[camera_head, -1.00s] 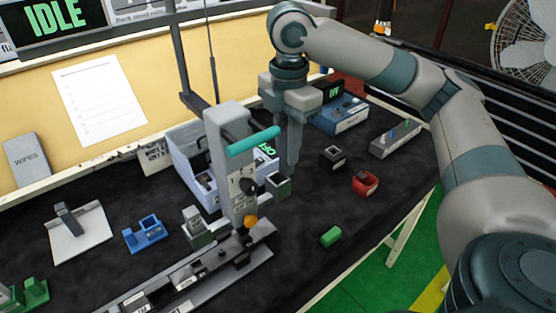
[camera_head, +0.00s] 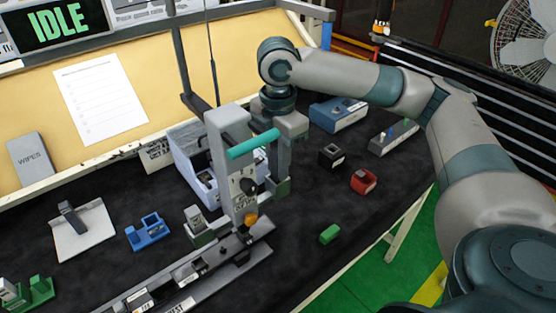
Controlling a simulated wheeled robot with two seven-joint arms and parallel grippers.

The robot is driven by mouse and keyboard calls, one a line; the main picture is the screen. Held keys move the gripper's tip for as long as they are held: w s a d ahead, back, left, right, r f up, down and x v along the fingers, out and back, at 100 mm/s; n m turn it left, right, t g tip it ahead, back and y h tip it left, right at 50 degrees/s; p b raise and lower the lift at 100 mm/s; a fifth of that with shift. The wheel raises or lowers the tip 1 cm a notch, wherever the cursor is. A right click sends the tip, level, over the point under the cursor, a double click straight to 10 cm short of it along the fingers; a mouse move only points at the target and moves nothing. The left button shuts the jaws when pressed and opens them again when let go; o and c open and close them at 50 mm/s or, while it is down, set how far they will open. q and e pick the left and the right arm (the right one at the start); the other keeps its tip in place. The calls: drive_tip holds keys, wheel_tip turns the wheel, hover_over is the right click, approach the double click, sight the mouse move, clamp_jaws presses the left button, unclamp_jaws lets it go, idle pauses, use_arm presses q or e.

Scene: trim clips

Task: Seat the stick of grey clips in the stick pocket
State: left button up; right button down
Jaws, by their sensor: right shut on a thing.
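My right gripper (camera_head: 280,177) points straight down just right of the grey press with the teal handle (camera_head: 252,144). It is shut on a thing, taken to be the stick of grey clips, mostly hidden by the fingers. The fingertips are at a small grey-green block with a hollow top (camera_head: 283,188), which looks like the stick pocket. The fingers overlap it in the picture; I cannot tell how deep the held piece sits. My left gripper is not in view.
The press stands on a grey rail (camera_head: 205,268). A pale bin (camera_head: 190,150) is behind. A black block (camera_head: 331,156), red block (camera_head: 364,181) and green block (camera_head: 329,234) lie to the right.

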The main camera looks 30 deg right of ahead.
drive_tip(key=shift+s+a+f, duration=0.1)
drive_tip(key=shift+f, duration=0.55)
drive_tip(key=c, duration=1.6)
unclamp_jaws()
drive_tip(key=shift+f, duration=0.1)
drive_tip(key=shift+o, duration=0.2)
drive_tip(key=shift+f, duration=0.1)
drive_tip(key=shift+s+r, duration=0.15)
drive_tip(key=shift+r, duration=0.45)
drive_tip(key=r, duration=0.3)
drive_tip(key=r+b, duration=0.1)
drive_tip(key=r, duration=0.6)
drive_tip(key=shift+w+r, duration=0.25)
drive_tip(key=shift+r, duration=1)
